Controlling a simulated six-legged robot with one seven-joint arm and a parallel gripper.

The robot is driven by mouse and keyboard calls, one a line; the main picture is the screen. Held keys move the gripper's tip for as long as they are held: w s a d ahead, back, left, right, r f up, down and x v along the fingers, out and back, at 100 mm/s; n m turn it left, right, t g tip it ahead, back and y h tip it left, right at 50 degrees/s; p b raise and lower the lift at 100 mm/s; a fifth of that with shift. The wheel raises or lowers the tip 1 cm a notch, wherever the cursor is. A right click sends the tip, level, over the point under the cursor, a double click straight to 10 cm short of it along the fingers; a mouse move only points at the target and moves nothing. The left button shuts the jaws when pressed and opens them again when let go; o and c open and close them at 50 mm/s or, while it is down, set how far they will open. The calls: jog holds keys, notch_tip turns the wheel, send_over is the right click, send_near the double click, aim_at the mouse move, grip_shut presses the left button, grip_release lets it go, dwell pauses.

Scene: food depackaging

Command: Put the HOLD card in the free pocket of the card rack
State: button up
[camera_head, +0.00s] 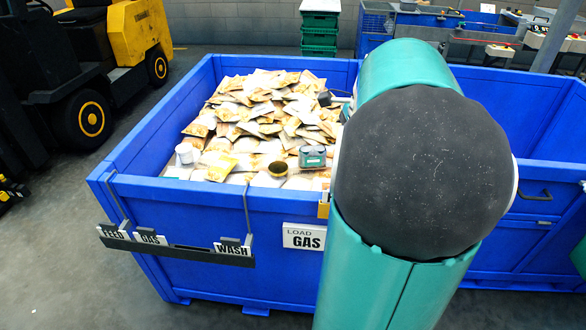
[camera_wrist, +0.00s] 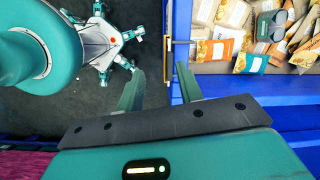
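The dark card rack (camera_head: 190,250) hangs by two straps on the front wall of the blue bin. In it stand the FEED card (camera_head: 113,233) and the GAS card (camera_head: 150,238) at the left, and the WASH card (camera_head: 232,249) at the right. A bare stretch lies between GAS and WASH. I cannot make out a HOLD card in either view. My gripper (camera_wrist: 160,72) is open and empty in the wrist view, over the floor left of the bin wall. In the head view my arm hides it.
The blue bin (camera_head: 205,205) holds many food packets (camera_head: 265,115), a white cup (camera_head: 187,153) and a grey-green device (camera_head: 312,156). A LOAD GAS sign (camera_head: 304,236) is on its front. A yellow forklift (camera_head: 137,32) stands at the back left.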

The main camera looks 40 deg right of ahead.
jog(key=s+d+f+m, duration=0.1)
jog(key=s+d+m, duration=0.1)
jog(key=d, duration=0.3)
jog(key=shift+m+y, duration=0.3)
jog(key=x, duration=0.8)
jog(key=shift+a+f, duration=0.1)
jog(key=shift+f, duration=0.15)
jog(key=shift+w+x, duration=0.15)
jog(key=shift+x, duration=1.2)
jog(key=shift+w+x, duration=0.1)
jog(key=shift+x, duration=1.2)
jog(key=shift+r, duration=0.1)
grip_shut()
